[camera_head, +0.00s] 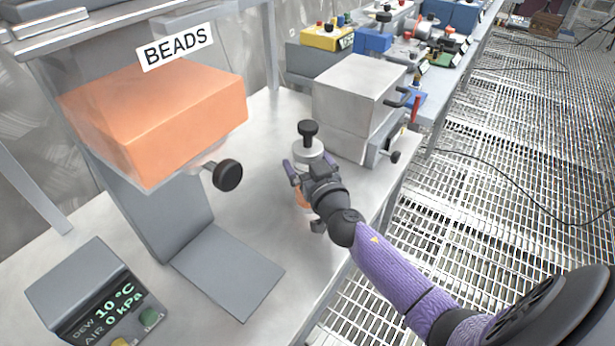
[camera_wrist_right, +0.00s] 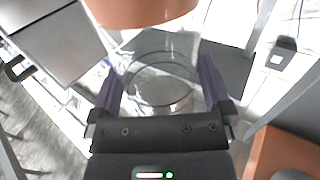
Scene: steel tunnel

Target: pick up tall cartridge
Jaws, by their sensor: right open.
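The tall cartridge (camera_head: 308,149) stands on the steel bench, with a black knob and a silver cap on top and an orange part low down. My right gripper (camera_head: 308,166) is at its upper body, one purple finger on each side, and hides much of its middle. In the right wrist view, the clear cylinder of the cartridge (camera_wrist_right: 162,85) lies between the open fingers of my right gripper (camera_wrist_right: 160,80). An orange part shows above it at the top edge. I cannot tell whether either finger touches it. My left gripper is not in view.
An orange hopper (camera_head: 160,120) labelled BEADS, with a black knob, stands left of the cartridge. A grey box (camera_head: 355,95) stands close behind it. A display unit (camera_head: 90,295) is at front left. The grey plate (camera_head: 230,270) lies below the hopper. Grated floor (camera_head: 480,210) lies right.

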